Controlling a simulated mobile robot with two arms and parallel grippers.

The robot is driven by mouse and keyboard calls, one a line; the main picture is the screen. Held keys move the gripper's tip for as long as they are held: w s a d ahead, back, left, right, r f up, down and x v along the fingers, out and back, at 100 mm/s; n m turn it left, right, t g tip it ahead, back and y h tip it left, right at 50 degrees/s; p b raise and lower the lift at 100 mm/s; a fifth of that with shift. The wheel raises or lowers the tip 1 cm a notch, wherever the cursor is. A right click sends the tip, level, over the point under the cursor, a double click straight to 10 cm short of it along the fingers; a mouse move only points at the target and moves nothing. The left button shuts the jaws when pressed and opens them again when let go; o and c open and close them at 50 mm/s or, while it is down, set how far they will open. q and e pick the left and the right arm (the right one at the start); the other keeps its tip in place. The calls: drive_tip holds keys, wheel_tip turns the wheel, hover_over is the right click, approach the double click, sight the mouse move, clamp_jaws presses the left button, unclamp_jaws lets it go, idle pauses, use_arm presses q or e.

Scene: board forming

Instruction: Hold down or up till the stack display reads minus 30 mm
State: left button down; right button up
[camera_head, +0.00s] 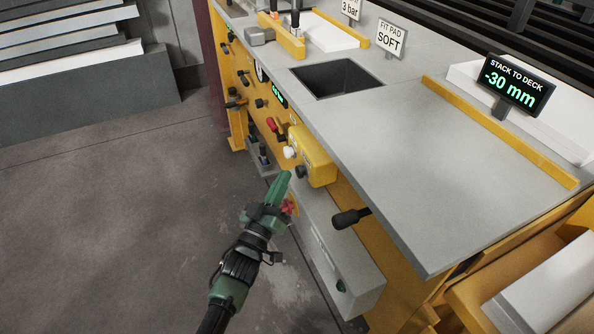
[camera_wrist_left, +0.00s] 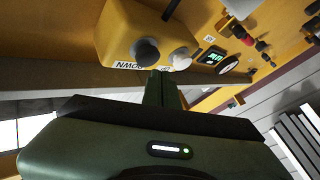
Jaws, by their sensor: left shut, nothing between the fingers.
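The stack display (camera_head: 512,86) on the right of the bench reads "STACK TO DECK -30 mm". A yellow button box (camera_head: 318,160) is fixed to the bench's front. It carries a white button (camera_head: 290,152) and a black button (camera_head: 300,171). In the left wrist view the black button (camera_wrist_left: 146,52) is beside an upside-down "DOWN" label, and the white button (camera_wrist_left: 180,59) is to its right. My left gripper (camera_head: 283,181) is shut and empty, its green fingers pointing up near the black button. I cannot tell whether the tips touch the box. My right gripper is not in view.
The grey bench top (camera_head: 400,150) has a square opening (camera_head: 338,78) and a yellow fence (camera_head: 500,130). A black knob (camera_head: 350,218) and a grey box (camera_head: 335,255) stick out below the bench edge. Open floor (camera_head: 110,230) lies to the left.

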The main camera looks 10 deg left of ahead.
use_arm(q)
drive_tip(key=s+a, duration=0.1)
drive_tip(key=s+a+p, duration=0.1)
drive_tip(key=a, duration=0.2)
drive_tip(key=shift+s+a+p, duration=0.1)
drive_tip(key=shift+s+p, duration=0.3)
drive_tip(key=shift+f, duration=0.15)
idle(0.4)
drive_tip(key=s+a+f+m+g+y, duration=0.1)
drive_tip(key=s+f+g, duration=0.25)
drive_tip(key=f, duration=0.75)
drive_tip(key=s+f+g+y, duration=0.1)
drive_tip(key=s+f+g, duration=0.3)
drive_tip(key=f, duration=0.7)
drive_tip(key=s+a+f+m+g+y, duration=0.15)
drive_tip(key=s+f, duration=0.35)
drive_tip(key=f, duration=0.6)
drive_tip(key=s+a+f+m+g, duration=0.1)
drive_tip(key=s+f+g, duration=0.2)
drive_tip(key=s, duration=0.9)
drive_tip(key=s+f+m+g+y, duration=0.1)
drive_tip(key=s+f+g, duration=0.3)
drive_tip(key=s+f, duration=0.5)
drive_tip(key=s+a+f+m+g, duration=0.1)
drive_tip(key=s+f+g, duration=0.2)
drive_tip(key=s+f, duration=0.4)
drive_tip(key=s, duration=0.8)
drive_tip(key=shift+s+a+g, duration=0.25)
drive_tip(key=shift+a+g, duration=0.1)
drive_tip(key=shift+g, duration=0.05)
